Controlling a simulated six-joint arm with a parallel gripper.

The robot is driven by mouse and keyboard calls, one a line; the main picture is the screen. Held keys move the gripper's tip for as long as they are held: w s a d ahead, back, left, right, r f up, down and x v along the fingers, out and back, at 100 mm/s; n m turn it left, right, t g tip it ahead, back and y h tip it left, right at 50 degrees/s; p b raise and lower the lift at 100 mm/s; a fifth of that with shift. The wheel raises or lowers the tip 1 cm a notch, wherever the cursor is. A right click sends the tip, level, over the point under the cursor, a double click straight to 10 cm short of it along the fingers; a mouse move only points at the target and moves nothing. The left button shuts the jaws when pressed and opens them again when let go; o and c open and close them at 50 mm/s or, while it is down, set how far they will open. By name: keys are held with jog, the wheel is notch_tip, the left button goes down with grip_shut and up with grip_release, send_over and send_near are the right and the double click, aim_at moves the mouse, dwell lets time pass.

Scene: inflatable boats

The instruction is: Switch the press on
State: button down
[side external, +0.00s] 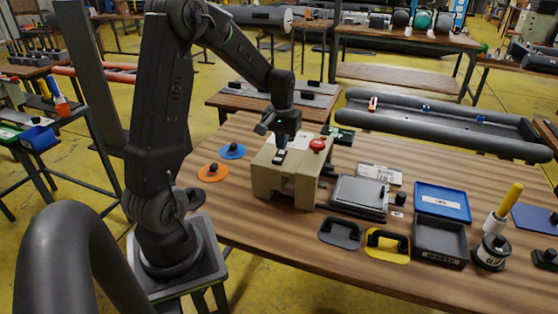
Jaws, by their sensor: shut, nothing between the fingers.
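The press (268,176) is a beige, boxy machine with an opening in its front, standing on the wooden table. A red round button (317,145) sits on its top at the right. A small black switch with a light part (280,157) is on its top nearer the front. My gripper (282,147) is shut and empty, pointing down just above or at this switch. I cannot tell whether the fingertips touch it, or which way the switch is set.
The table (240,210) holds orange (213,172) and blue (232,151) discs left of the press. To its right are a grey flat plate (359,194), black (341,233) and yellow (387,246) handles, a blue tray (442,202) and a glue pot (491,252). A grey inflatable tube (440,118) lies behind.

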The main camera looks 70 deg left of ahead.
jog(key=shift+f, duration=0.9)
jog(key=shift+r, duration=3.55)
